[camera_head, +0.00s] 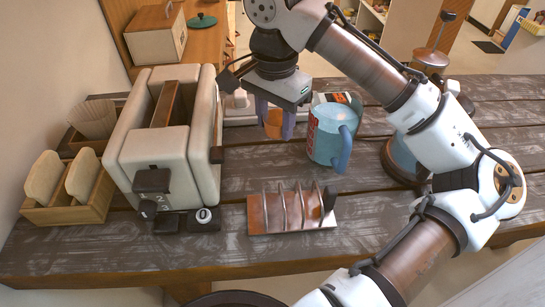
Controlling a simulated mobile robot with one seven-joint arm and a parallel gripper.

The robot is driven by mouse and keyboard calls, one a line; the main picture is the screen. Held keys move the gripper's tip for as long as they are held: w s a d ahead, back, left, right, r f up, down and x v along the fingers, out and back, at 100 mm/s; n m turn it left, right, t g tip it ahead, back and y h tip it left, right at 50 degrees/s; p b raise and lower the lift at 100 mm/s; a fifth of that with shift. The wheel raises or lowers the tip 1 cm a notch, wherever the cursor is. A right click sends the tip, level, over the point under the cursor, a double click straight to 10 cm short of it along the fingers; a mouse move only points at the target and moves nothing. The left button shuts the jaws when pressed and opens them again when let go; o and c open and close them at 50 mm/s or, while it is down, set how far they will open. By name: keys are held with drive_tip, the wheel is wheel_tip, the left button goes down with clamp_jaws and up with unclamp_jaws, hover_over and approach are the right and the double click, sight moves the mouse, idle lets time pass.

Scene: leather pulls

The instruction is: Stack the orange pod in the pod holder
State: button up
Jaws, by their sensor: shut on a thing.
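My gripper (275,124) points down behind the toaster and beside the blue mug, with its bluish fingers on either side of the orange pod (273,123). It is shut on the pod, which shows as a small orange-brown shape between the fingers. Whether the pod touches anything below is hard to tell. A pale, low object (237,107) sits partly hidden behind my gripper and the toaster; I cannot tell whether it is the pod holder.
A cream toaster (160,143) stands left of my gripper. A blue mug (325,142) with contents stands close on the right. A toast rack (290,208) with metal loops lies in front. Wooden holders with bread-like slices (68,190) stand far left.

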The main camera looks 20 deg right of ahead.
drive_tip(key=b, duration=0.2)
hover_over(275, 173)
wheel_tip(275, 173, down, 7)
drive_tip(key=shift+a+f, duration=0.1)
drive_tip(key=shift+f+b, duration=2.3)
drive_tip(key=shift+f, duration=0.1)
drive_tip(key=shift+f, duration=0.1)
drive_tip(key=shift+f, duration=0.15)
drive_tip(key=o, duration=0.9)
drive_tip(key=shift+o, duration=0.2)
drive_tip(key=shift+r, duration=0.2)
